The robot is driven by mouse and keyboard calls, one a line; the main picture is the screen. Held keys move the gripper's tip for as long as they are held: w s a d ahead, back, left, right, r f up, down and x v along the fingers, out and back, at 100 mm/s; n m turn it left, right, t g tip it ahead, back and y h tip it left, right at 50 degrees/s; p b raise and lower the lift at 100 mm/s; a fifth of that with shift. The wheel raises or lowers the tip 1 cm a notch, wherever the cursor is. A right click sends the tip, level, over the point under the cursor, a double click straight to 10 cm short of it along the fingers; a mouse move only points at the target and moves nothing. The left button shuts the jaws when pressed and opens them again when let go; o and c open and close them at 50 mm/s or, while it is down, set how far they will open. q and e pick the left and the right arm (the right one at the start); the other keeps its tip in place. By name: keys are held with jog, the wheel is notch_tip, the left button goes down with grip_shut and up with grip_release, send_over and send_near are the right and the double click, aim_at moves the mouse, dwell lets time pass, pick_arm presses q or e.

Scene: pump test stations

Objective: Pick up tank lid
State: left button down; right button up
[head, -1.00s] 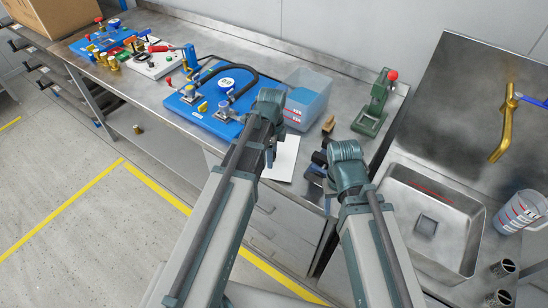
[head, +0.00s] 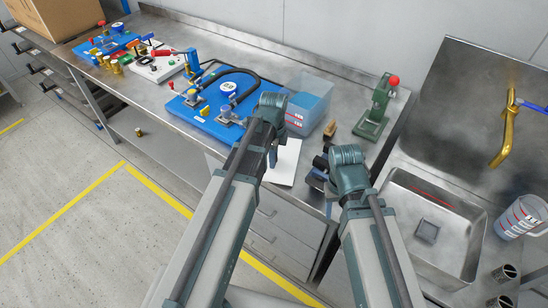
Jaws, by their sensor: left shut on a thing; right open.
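A flat white panel (head: 284,163), which looks like the tank lid, shows beside my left gripper (head: 271,158) at the front edge of the bench. The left gripper is shut on it; the wrist hides most of the contact. I cannot tell whether the panel still touches the bench. The clear tank (head: 307,103) with blue contents stands behind on the bench, open at the top. My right gripper (head: 322,172) is open and empty near the bench's front edge, right of the panel; its fingertips are small and partly hidden.
A blue pump board (head: 213,121) with a black hose stands left of the tank. A green press (head: 375,108) with a red knob and a brush (head: 330,130) are to its right. The sink (head: 435,215) and a measuring jug (head: 520,217) are at the far right.

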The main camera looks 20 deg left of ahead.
pick_arm(q)
notch_tip(320, 180, up, 10)
jog(key=p, duration=0.9)
jog(key=shift+f, duration=0.1)
jog(key=shift+w, duration=0.1)
